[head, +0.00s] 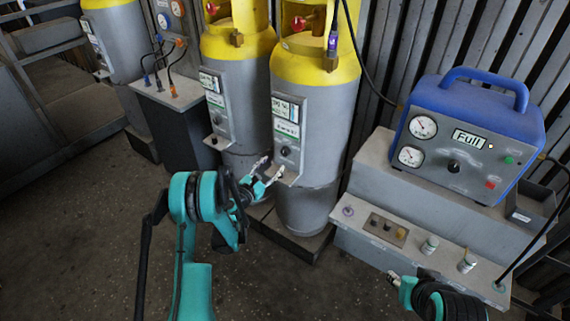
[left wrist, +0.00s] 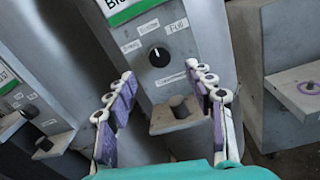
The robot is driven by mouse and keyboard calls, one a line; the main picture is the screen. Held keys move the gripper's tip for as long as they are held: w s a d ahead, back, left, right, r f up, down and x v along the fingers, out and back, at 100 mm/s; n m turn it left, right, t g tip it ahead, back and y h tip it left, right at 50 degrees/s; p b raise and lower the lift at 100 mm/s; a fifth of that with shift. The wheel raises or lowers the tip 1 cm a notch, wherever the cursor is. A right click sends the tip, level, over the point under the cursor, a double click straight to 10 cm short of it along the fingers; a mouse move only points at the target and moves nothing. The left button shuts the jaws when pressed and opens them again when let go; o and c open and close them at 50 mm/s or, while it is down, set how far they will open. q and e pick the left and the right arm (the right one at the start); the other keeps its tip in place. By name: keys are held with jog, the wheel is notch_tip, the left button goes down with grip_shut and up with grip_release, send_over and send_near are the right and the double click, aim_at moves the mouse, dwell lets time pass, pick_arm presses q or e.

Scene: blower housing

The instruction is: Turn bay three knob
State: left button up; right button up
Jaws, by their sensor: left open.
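A grey panel (head: 288,120) with a display and green strip is on the front of the right-hand grey and yellow cylinder (head: 312,80). Its round black knob (head: 285,152) also shows in the left wrist view (left wrist: 159,56), its white mark pointing upward among small labels. No bay number is readable. My left gripper (head: 271,170) is open and empty, just in front of this panel's lower part. In the left wrist view its fingers stand either side of a small ledge with a dark peg (left wrist: 180,107), below the knob. My right gripper (head: 395,279) is low at right; its jaws are unclear.
Two similar cylinders (head: 235,85) (head: 112,45) stand to the left. A dark box with cables (head: 180,115) stands between them. A blue unit (head: 480,130) with gauges and a "Full" display sits on a grey bench (head: 365,232) at right. The floor (head: 90,220) at left is clear.

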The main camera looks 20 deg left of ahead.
aim_at(284, 153)
pick_arm(q)
jog(key=b+x, duration=0.2)
jog(key=x, duration=0.5)
jog(key=shift+w+d+f, duration=0.1)
jog(key=shift+w+f, duration=0.05)
jog(key=shift+w, duration=0.25)
jog(key=c, duration=1.1)
